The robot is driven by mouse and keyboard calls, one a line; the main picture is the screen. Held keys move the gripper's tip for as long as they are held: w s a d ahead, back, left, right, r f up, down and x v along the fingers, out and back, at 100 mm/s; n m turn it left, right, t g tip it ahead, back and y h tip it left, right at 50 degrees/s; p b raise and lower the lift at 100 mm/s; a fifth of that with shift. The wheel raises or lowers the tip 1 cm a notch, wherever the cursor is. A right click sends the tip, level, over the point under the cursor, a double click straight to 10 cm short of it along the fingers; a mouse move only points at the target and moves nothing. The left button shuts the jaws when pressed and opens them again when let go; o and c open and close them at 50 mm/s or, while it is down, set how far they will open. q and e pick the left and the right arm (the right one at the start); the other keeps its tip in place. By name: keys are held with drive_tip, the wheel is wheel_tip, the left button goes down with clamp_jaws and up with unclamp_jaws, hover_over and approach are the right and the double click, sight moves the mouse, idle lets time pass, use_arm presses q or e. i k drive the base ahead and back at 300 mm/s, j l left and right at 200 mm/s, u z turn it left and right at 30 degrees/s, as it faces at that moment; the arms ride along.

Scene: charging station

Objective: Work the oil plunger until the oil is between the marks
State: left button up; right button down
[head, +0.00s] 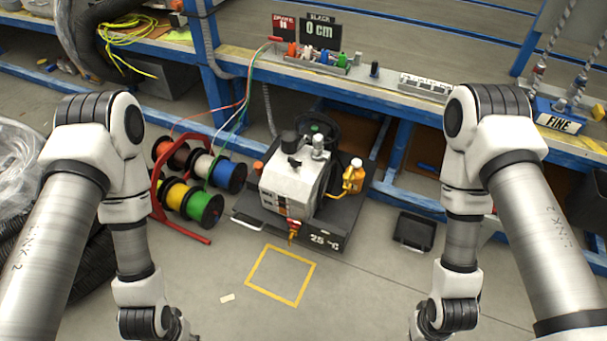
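A white and grey pump-like machine (287,188) stands on a dark base (335,222) marked "25 °C" on the floor, in the middle of the head view. Black and grey knobs or caps (318,146) stick up from its top. An orange bottle-like part (354,176) is at its right side. A small red and yellow fitting (293,229) hangs at its front. I cannot tell which part is the plunger, and the oil level and marks are too small to read. Both my arms reach down on either side, apart from the machine; their grippers are below the picture's edge.
A red rack (158,196) of coloured wire spools stands left of the machine. A black tray (414,231) lies at right.

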sight(357, 163)
drive_tip(key=i+l+u, duration=0.4)
drive_tip(key=i+l, duration=0.15)
drive_tip(key=i+l+u, duration=0.15)
drive_tip(key=l, duration=0.3)
drive_tip(key=i+l+u, duration=0.2)
drive_tip(key=i+l, duration=0.1)
drive_tip(key=l, duration=0.1)
